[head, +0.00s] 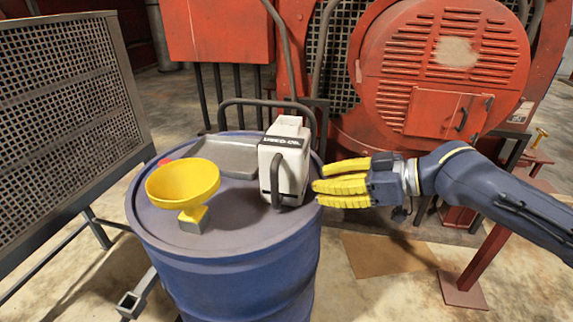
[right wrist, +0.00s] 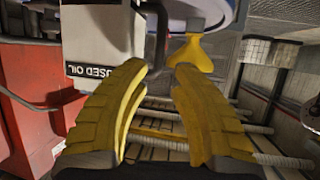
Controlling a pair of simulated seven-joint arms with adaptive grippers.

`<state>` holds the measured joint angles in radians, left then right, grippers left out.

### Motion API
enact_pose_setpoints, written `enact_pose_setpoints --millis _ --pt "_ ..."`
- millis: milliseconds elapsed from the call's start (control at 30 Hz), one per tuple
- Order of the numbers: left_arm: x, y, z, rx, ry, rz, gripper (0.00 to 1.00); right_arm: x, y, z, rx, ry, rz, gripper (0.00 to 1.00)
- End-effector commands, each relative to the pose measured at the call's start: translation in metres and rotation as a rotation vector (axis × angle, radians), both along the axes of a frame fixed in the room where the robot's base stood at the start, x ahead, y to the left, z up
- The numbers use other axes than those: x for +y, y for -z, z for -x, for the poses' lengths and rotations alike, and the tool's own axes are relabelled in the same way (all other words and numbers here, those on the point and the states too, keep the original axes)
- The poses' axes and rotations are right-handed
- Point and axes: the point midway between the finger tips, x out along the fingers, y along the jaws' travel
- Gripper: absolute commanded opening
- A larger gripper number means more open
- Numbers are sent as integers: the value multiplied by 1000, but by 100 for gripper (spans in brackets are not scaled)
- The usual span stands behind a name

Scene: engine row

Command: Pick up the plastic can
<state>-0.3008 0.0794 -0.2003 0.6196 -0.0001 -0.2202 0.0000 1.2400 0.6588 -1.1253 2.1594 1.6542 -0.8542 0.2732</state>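The plastic can (head: 288,158), white with a dark label band and a dark handle on its front, stands upright on the blue drum (head: 230,245), near its right edge. My right gripper (head: 318,180) comes in from the right, its yellow fingertips close to the can's right side. In the right wrist view, the gripper (right wrist: 162,70) is open with nothing between its fingers. The can (right wrist: 98,40) shows there at the upper left, with lettering reading "USED OIL". Whether a fingertip touches it, I cannot tell. My left gripper is not in view.
A yellow funnel (head: 183,182) stands on the drum left of the can. A grey tray (head: 230,157) lies behind it. A mesh panel (head: 65,95) stands at the left. Red machinery (head: 450,60) fills the back right.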

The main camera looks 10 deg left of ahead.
Motion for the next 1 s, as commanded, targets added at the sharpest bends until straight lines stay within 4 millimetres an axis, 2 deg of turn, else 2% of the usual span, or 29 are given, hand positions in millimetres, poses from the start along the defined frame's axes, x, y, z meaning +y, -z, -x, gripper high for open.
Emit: enact_pose_setpoints --millis 100,300,500,767,1000 --pt "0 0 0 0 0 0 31 21 8 -3 2 -2 -2 23" --pt "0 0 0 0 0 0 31 50 20 -9 1 -1 -2 23" --pt "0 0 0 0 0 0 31 66 28 -13 0 1 -1 23" --pt "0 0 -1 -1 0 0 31 77 33 -14 1 1 -2 23" --pt "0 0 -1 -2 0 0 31 103 47 -18 1 2 -2 23"
